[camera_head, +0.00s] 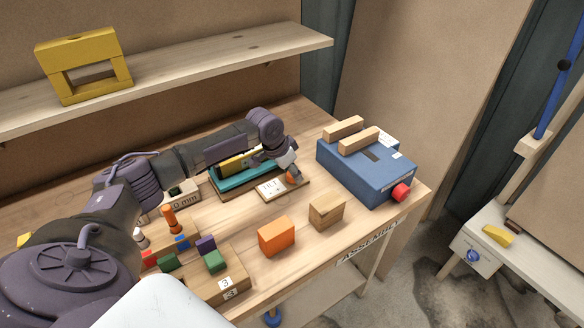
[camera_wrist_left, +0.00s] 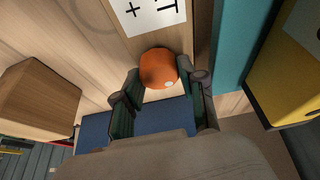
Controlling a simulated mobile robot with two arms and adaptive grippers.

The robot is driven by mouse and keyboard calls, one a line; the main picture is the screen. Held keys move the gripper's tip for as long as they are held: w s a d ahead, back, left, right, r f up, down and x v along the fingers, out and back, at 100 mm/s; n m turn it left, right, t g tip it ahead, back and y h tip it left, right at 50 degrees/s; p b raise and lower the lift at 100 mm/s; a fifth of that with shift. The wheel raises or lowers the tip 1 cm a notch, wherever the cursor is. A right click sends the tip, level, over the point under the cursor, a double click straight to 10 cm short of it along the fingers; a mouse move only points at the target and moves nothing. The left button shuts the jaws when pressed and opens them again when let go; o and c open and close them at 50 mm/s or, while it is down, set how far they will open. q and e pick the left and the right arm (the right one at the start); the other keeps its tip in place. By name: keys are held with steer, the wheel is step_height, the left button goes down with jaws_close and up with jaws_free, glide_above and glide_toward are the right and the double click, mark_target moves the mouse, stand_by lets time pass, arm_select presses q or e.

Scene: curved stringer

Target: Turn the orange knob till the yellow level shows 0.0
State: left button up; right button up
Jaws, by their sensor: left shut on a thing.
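The orange knob (camera_head: 291,179) stands on a wooden base with a white label (camera_head: 271,188) beside the teal block (camera_head: 229,181). My left gripper (camera_head: 289,171) reaches down over the knob and hides part of it. In the left wrist view the round knob (camera_wrist_left: 158,67) sits between the gripper's two fingers (camera_wrist_left: 162,95), which are shut on it. The label there shows a plus and a "T", partly cut off. The yellow level (camera_head: 236,160) lies on the teal block, partly behind my left arm; its yellow body (camera_wrist_left: 287,82) also shows in the wrist view. I cannot read its value. My right gripper is out of view.
A blue box (camera_head: 366,175) with wooden bars and a red knob stands to the right. An orange block (camera_head: 276,237) and a wooden block (camera_head: 327,210) sit in front. Small coloured blocks fill a wooden tray (camera_head: 222,286) at the front left. A shelf (camera_head: 200,70) runs behind.

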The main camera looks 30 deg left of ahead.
arm_select(q)
steer(key=n+y+p, duration=0.1)
steer(key=n+p, duration=0.1)
steer(key=p, duration=0.1)
steer(key=n+p, duration=0.2)
steer(key=p, duration=0.1)
steer(key=n+y+p, duration=0.1)
steer(key=n+p, duration=0.1)
steer(key=p, duration=0.1)
steer(key=shift+d+r+n+y, duration=0.2)
steer(key=shift+r+n+y, duration=0.1)
steer(key=shift+n, duration=0.1)
steer(key=shift+f+n+y+p, duration=0.25)
steer(key=shift+n+y+p, duration=0.45)
steer(key=shift+n+p, duration=0.95)
steer(key=shift+n, duration=0.35)
steer(key=o, duration=0.9)
steer(key=shift+c, duration=0.2)
steer(key=shift+g, duration=0.3)
steer(key=v, duration=1.2)
steer(key=shift+s+f, duration=0.1)
steer(key=shift+f, duration=0.1)
